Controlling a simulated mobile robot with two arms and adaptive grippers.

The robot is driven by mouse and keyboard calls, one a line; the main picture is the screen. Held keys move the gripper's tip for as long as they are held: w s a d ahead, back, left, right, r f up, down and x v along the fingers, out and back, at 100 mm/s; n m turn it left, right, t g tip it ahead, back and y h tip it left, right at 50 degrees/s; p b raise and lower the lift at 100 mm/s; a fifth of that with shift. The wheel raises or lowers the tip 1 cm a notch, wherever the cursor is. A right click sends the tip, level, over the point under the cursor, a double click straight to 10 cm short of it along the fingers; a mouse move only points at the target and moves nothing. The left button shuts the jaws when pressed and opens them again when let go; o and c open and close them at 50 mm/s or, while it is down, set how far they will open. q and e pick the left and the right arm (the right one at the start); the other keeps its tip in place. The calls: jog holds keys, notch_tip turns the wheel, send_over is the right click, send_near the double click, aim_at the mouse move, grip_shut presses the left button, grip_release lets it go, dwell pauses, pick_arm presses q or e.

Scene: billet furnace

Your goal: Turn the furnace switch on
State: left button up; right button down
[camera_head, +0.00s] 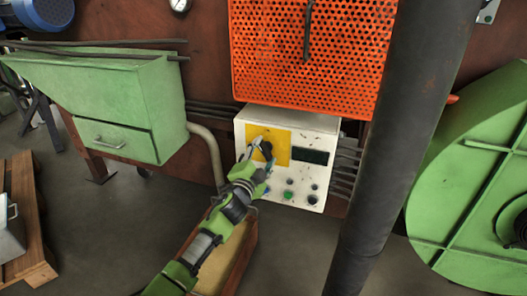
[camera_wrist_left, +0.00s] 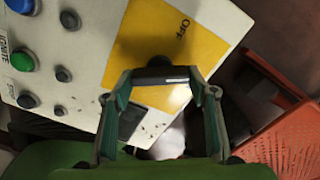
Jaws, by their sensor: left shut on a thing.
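The white control box (camera_head: 325,124) hangs below the orange mesh panel in the head view. On its face is a yellow plate (camera_head: 282,143) with the dark furnace switch (camera_head: 266,148). In the left wrist view, the switch's dark handle (camera_wrist_left: 160,73) lies between my fingertips, and "OFF" is printed on the yellow plate (camera_wrist_left: 205,45). My left gripper (camera_head: 258,153) is at the switch, shut on it; its fingers also show in the left wrist view (camera_wrist_left: 162,82). The gripper hides part of the switch, so its exact setting is unclear. My right gripper is not in view.
The box also has a dark display (camera_head: 310,156), a green button (camera_head: 288,196) and several small knobs. An orange perforated panel (camera_head: 310,60) is above. A thick dark pipe (camera_head: 400,150) stands to the right, and a green cabinet (camera_head: 110,100) is on the left.

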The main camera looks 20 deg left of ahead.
pick_arm(q)
jog(key=m, duration=0.3)
jog(key=shift+m, duration=0.3)
jog(key=shift+d+m+p, duration=0.1)
jog(key=shift+m+p, duration=0.25)
jog(key=shift+m, duration=0.35)
jog(key=shift+f+m, duration=0.1)
jog(key=shift+m, duration=0.6)
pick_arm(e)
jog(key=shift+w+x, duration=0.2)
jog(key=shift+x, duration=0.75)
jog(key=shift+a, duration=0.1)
pick_arm(q)
jog(key=o, duration=1.1)
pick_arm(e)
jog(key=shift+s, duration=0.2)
